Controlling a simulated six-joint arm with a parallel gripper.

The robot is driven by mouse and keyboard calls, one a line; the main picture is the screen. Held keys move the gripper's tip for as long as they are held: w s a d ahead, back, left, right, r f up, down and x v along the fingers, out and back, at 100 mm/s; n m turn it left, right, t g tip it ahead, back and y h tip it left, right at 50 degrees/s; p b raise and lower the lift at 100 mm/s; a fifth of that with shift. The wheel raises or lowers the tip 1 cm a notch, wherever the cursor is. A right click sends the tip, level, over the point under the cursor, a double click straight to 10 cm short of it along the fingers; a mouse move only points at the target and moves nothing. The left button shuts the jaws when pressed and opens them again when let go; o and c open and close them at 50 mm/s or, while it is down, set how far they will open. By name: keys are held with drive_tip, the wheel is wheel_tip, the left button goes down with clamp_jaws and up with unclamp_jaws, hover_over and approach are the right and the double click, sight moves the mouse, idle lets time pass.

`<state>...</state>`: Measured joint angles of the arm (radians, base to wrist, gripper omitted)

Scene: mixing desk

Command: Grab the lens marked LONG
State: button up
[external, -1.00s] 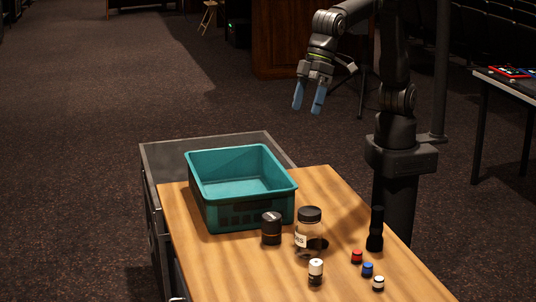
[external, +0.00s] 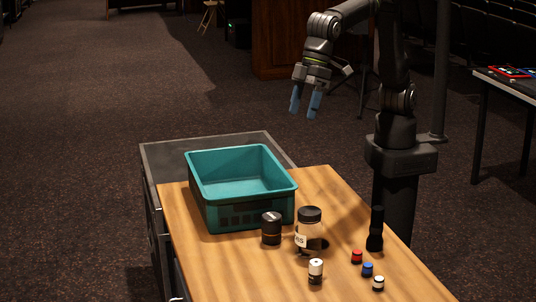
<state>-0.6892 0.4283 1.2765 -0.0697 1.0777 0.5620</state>
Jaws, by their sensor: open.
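A black cylindrical lens (external: 271,229) stands upright on the wooden desk, close to the front right side of the teal bin; I cannot read a LONG mark on it. A small cylinder with a white top and a dark lower band (external: 315,271) stands nearer the camera; its marking is too small to read. My gripper (external: 305,103) is open and empty, with blue fingers pointing down. It is high above and behind the desk, well apart from everything on it.
The empty teal bin (external: 206,203) stands at the desk's back left. A clear jar with a black lid (external: 309,229) stands beside the black lens. A black flashlight (external: 376,230) stands at the right, near red (external: 357,257), blue (external: 367,269) and white (external: 378,283) caps. The wooden desk's (external: 215,270) front left is clear.

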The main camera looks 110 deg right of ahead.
drive_tip(key=w+a+f+n+g, duration=0.1)
drive_tip(key=w+a+f+n, duration=0.2)
drive_tip(key=w+f+n, duration=0.2)
drive_tip(key=n+g+h, duration=0.2)
drive_tip(key=n+g, duration=0.1)
drive_tip(key=n, duration=0.5)
hover_over(272, 229)
drive_tip(key=d, duration=0.2)
wheel_tip(272, 229, down, 8)
drive_tip(key=f, duration=1.2)
drive_tip(key=shift+s, duration=0.3)
drive_tip(key=shift+d+f, duration=0.15)
drive_tip(key=shift+f, duration=1.25)
drive_tip(key=shift+d+f, duration=0.1)
drive_tip(key=shift+f, duration=1.25)
drive_tip(key=shift+c, duration=0.4)
drive_tip(key=shift+r, duration=0.1)
drive_tip(key=c, duration=1.2)
